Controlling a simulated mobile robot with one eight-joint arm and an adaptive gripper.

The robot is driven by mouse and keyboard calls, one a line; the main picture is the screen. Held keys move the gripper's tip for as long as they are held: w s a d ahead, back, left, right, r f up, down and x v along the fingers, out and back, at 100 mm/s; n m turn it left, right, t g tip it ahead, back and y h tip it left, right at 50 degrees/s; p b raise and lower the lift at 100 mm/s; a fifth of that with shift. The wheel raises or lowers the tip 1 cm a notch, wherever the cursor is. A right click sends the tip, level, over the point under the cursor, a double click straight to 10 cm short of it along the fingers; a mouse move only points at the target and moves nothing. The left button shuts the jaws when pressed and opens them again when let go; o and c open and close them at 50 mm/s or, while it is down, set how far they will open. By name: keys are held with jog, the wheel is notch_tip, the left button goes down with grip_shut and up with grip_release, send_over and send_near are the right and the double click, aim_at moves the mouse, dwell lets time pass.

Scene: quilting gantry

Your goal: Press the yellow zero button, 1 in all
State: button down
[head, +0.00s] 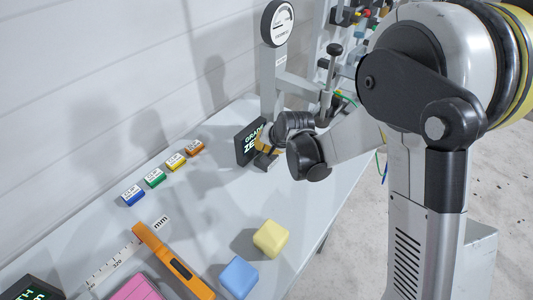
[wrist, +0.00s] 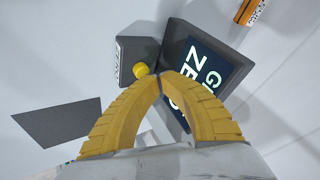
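The tips appear just to the lower right of the button, with a small gap in the picture; depth is hard to judge. In the head view my gripper (head: 266,154) is low over the table beside the dark display; the button cannot be made out there.
A dark display (wrist: 192,76) with glowing letters stands beside the button box; it also shows in the head view (head: 246,145). A gauge stand (head: 268,75) rises behind. Several coloured blocks (head: 155,178), an orange tool (head: 170,262) and yellow (head: 271,238) and blue (head: 239,277) cubes lie on the table.

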jog(key=shift+r, duration=0.35)
jog(key=shift+r+p, duration=1.7)
jog(key=shift+r, duration=0.8)
